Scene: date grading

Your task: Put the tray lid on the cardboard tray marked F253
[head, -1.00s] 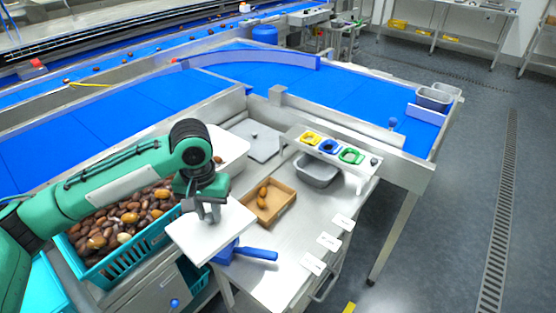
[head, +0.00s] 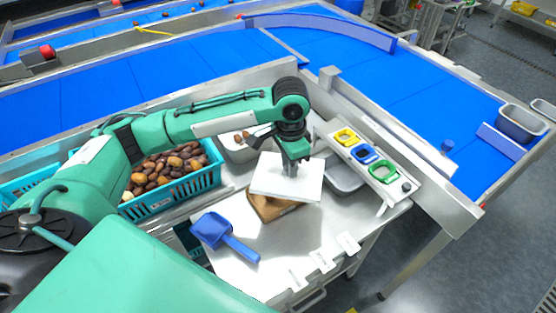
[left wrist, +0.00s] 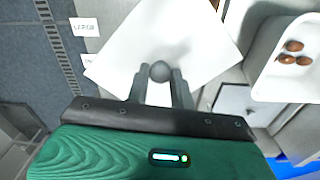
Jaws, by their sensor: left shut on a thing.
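The white square tray lid (head: 268,181) is held by its round grey knob (left wrist: 160,71) in my left gripper (head: 290,168). The gripper's two fingers also show in the left wrist view (left wrist: 159,82), one on each side of the knob. The brown cardboard tray (head: 265,211) is on the steel bench, mostly hidden under the lid. Its front part shows below the lid's near edge. I cannot tell whether the lid touches it, and no F253 mark is legible. In the left wrist view the lid (left wrist: 195,35) hides nearly all of the tray. My right gripper is not in view.
A blue scoop (head: 222,233) lies left of the tray. White label cards (head: 348,243) lie along the bench front. A rack (head: 350,140) with yellow, blue and green rings stands right, over a grey bin (head: 345,178). A teal crate (head: 170,200) of dates stands left.

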